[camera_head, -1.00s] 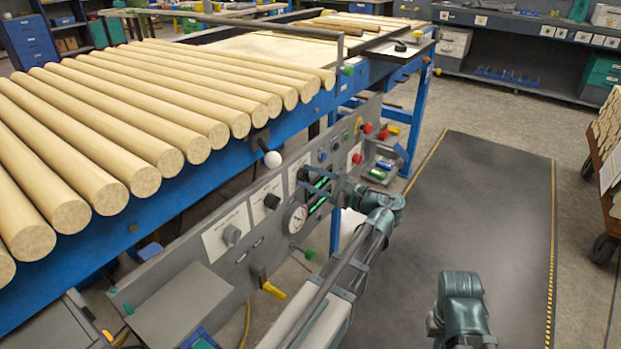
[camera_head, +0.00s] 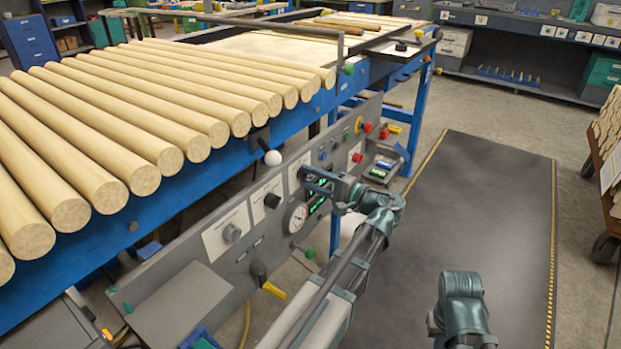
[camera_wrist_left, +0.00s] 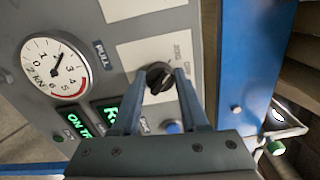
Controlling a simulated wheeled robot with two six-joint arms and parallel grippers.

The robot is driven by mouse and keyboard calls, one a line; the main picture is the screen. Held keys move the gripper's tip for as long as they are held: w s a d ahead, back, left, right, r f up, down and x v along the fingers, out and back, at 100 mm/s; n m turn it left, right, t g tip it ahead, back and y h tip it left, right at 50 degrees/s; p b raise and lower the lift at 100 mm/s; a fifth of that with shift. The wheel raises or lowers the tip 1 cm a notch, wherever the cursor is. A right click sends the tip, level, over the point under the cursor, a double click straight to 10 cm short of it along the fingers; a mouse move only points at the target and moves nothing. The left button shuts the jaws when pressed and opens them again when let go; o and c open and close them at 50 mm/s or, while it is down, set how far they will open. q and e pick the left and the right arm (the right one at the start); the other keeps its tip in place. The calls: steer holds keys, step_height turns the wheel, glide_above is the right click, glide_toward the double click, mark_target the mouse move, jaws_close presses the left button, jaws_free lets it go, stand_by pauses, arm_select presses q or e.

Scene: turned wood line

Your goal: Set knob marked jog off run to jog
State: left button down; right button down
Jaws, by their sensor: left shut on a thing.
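The black knob (camera_wrist_left: 158,77) sits on a white label plate (camera_wrist_left: 143,52) on the grey control panel. My left gripper (camera_head: 304,178) is shut on this knob. In the left wrist view its two blue fingers reach to either side of the knob.
A round gauge (camera_head: 296,216) and green lit displays (camera_wrist_left: 106,110) are close to the gripper. Another black knob (camera_head: 271,200), a grey knob (camera_head: 232,233) and a red button (camera_head: 357,158) are on the panel. A white ball-ended lever (camera_head: 272,158) stands above. The dark floor mat (camera_head: 500,200) is clear.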

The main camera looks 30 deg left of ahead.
stand_by(0.5)
arm_select(q)
steer(key=shift+c, duration=2.1)
jaws_free()
steer(key=shift+d, duration=0.1)
steer(key=s+d, duration=0.1)
steer(key=d, duration=1.2)
steer(key=shift+d, duration=0.35)
